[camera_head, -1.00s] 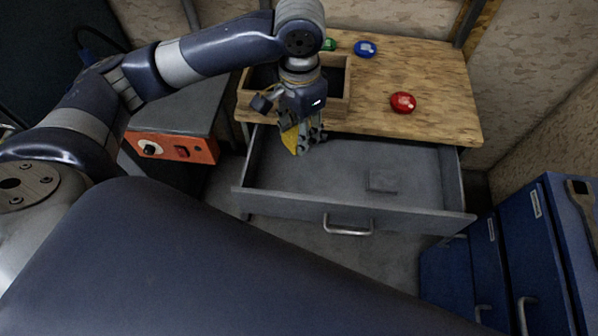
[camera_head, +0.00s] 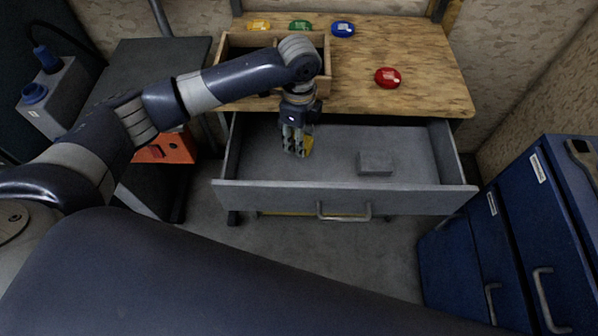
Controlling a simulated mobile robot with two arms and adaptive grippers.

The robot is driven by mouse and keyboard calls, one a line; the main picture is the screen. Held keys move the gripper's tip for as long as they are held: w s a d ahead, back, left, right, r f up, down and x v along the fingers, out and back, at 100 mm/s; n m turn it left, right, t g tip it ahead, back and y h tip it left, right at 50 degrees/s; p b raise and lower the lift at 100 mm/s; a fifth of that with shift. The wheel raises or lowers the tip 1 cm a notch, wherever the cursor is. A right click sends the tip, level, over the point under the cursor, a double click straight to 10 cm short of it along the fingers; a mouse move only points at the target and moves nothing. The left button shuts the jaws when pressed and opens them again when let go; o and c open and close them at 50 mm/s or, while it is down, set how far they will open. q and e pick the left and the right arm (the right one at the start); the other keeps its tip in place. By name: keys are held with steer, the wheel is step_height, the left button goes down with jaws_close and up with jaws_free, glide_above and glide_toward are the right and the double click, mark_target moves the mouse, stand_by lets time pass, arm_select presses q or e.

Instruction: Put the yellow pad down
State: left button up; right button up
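The yellow pad (camera_head: 308,146) shows at the fingers of my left gripper (camera_head: 295,148), partly hidden behind them. My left gripper points down over the left part of the open grey drawer (camera_head: 336,141) and looks shut on the pad. I cannot tell whether the pad touches the drawer floor. My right gripper is not in view.
A grey block (camera_head: 375,162) lies in the drawer, right of the gripper. The wooden table (camera_head: 420,70) above carries an open wooden box (camera_head: 322,45) and yellow (camera_head: 258,25), green (camera_head: 299,25), blue (camera_head: 343,29) and red (camera_head: 387,77) discs. Blue cabinets (camera_head: 520,240) stand at right.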

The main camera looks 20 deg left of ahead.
arm_select(q)
steer(key=shift+f, duration=0.55)
glide_above(299, 169)
step_height(299, 169, down, 5)
steer(key=shift+f, duration=0.15)
step_height(299, 169, down, 4)
steer(key=shift+f, duration=0.1)
steer(key=shift+f, duration=0.15)
steer(key=o, duration=0.9)
steer(key=shift+o, duration=0.2)
step_height(299, 169, up, 12)
steer(key=shift+r, duration=0.2)
